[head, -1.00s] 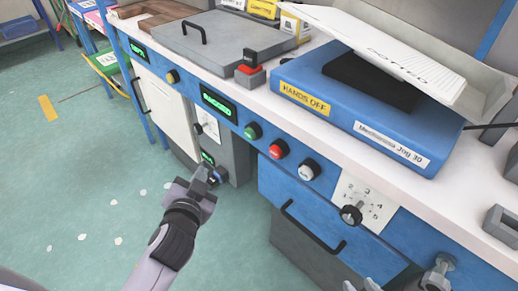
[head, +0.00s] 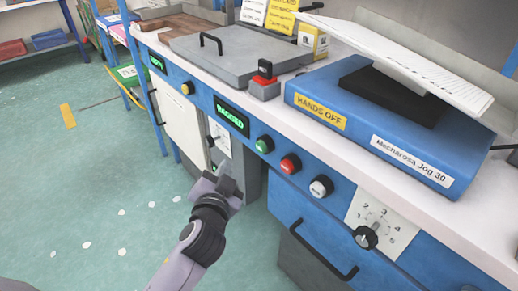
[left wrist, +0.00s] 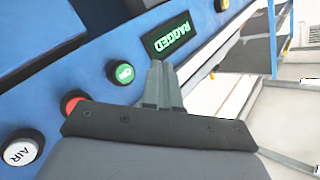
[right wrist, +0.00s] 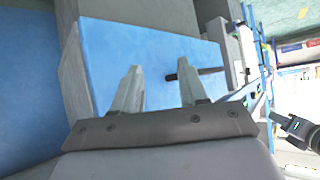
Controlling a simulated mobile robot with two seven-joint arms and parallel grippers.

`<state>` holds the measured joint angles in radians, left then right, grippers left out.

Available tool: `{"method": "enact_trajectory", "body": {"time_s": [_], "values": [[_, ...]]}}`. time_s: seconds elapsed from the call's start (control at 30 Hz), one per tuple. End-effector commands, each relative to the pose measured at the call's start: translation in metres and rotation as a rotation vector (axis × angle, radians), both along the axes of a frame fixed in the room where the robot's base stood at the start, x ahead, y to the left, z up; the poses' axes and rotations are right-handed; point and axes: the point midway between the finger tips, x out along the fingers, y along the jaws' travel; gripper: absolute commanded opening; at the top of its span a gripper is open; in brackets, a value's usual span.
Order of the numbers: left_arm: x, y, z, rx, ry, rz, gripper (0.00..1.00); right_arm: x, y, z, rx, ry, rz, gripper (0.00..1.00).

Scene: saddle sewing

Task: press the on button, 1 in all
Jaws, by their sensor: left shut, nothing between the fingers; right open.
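The on button (head: 264,145) is a green round button in a black ring on the blue front panel, right of the lit "RAGGED" display. It also shows in the left wrist view (left wrist: 123,72), with white lettering. My left gripper (head: 229,168) is shut and empty, in front of the panel, lower and left of the green button in the head view. In the left wrist view its shut fingers (left wrist: 157,68) point at the panel between the button and the display side, apart from the button. My right gripper (right wrist: 156,73) is open and empty, facing a blue surface.
A red button (head: 290,164) and a white "AIR" button (head: 320,187) sit right of the green one. The "RAGGED" display (head: 231,116) is left of it. A dial (head: 367,236) and a drawer handle (head: 322,252) are lower right. A red-topped switch (head: 264,82) stands on the worktop.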

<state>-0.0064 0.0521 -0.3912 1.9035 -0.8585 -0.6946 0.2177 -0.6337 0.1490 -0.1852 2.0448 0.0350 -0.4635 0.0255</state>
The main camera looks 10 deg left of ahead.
Motion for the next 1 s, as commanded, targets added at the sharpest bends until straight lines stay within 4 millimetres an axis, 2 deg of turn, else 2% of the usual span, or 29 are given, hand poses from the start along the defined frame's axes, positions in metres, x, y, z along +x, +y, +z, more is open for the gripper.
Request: {"method": "enact_trajectory", "body": {"time_s": [0.2, 0.43, 0.6, 1.0], "values": [[0.026, -0.021, -0.002, -0.001, -0.002, -0.001, 0.00, 0.000, 0.000, -0.013, 0.000, 0.000, 0.000, 0.43], [0.046, -0.036, -0.001, -0.002, -0.002, -0.001, 0.00, 0.000, 0.000, -0.021, -0.002, 0.000, 0.001, 0.43], [0.052, -0.041, 0.000, 0.000, -0.001, -0.001, 0.00, 0.000, 0.000, -0.022, -0.003, 0.000, 0.002, 0.43], [0.052, -0.041, 0.000, 0.000, -0.001, -0.001, 0.00, 0.000, 0.001, -0.019, -0.001, -0.005, 0.004, 0.43]]}}
